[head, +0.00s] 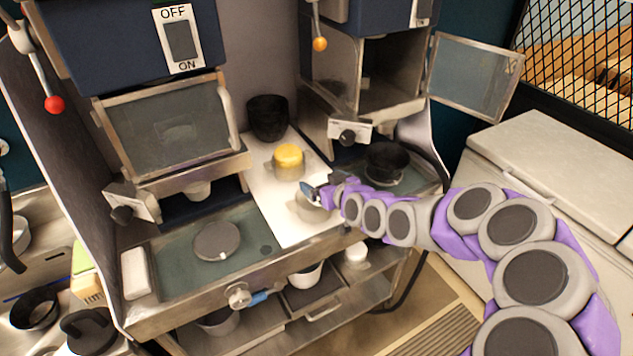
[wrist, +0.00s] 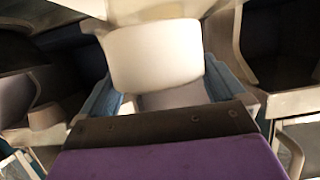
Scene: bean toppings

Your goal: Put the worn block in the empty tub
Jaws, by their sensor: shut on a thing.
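My gripper (head: 311,191) is low over the white board at the middle of the counter. In the wrist view its blue fingers (wrist: 168,98) are shut on a pale, round-cornered thing (wrist: 153,55). It is likely the worn block, but no wear shows clearly. In the head view a pale tub-like shape (head: 309,210) is just below my fingers, partly hidden by them; I cannot tell whether it touches the held thing. A grey tub (head: 289,172) with a yellow block (head: 288,155) in its top stands behind and left of my gripper.
The white board (head: 275,205) has bare room to the left of my gripper. A black bowl (head: 387,162) stands to the right, and a dark tub (head: 267,117) at the back. A grey disc (head: 216,241) lies on the left tray. An open glass door (head: 475,78) hangs at upper right.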

